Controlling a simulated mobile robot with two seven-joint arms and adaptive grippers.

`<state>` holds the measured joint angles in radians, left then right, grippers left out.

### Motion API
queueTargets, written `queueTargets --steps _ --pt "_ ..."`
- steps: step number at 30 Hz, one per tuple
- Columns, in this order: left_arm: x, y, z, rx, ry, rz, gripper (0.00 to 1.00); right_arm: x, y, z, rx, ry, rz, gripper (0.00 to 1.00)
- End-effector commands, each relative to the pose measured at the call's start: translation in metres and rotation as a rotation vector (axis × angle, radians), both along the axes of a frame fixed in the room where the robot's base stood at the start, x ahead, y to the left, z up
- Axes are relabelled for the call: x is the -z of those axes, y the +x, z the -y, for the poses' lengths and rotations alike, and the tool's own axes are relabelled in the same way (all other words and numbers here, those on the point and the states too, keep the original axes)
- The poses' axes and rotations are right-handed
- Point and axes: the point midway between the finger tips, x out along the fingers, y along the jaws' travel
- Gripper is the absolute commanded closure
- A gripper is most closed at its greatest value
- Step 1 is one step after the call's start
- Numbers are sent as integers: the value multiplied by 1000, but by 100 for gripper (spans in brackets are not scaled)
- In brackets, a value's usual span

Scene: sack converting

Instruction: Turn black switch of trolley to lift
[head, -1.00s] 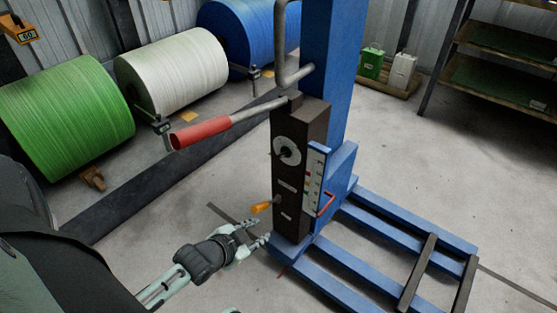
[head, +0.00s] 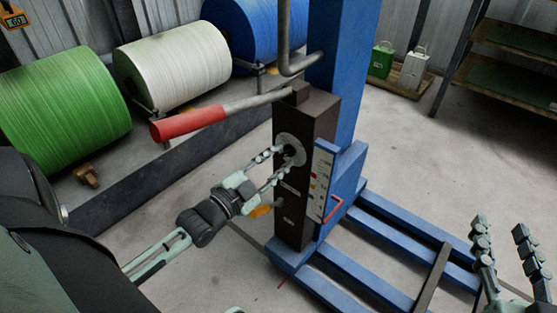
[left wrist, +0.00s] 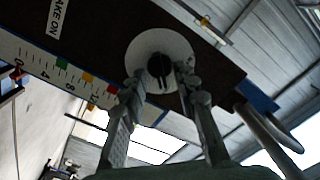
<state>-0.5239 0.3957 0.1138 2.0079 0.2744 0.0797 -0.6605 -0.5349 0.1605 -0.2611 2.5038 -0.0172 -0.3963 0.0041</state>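The black switch (left wrist: 159,68) is a knob at the centre of a pale round dial (left wrist: 135,48) on the trolley's dark box (head: 314,118). In the head view the dial (head: 285,140) is partly covered by my left gripper (head: 281,164). In the left wrist view my left gripper (left wrist: 160,76) is open, with one finger on each side of the knob. Gaps show between the fingers and the knob; I cannot tell whether the tips touch the dial.
A red-handled lever (head: 188,125) sticks out left above my left gripper. An orange-tipped lever (head: 261,210) sits below it. The blue trolley mast (head: 340,70) rises behind the box.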

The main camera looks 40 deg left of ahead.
Motion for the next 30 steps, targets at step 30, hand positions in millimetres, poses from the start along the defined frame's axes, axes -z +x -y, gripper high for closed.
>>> queueTargets --steps 30 --pt "-1 5 1 1 -20 -4 100 8 1 5 9 -20 -41 60"
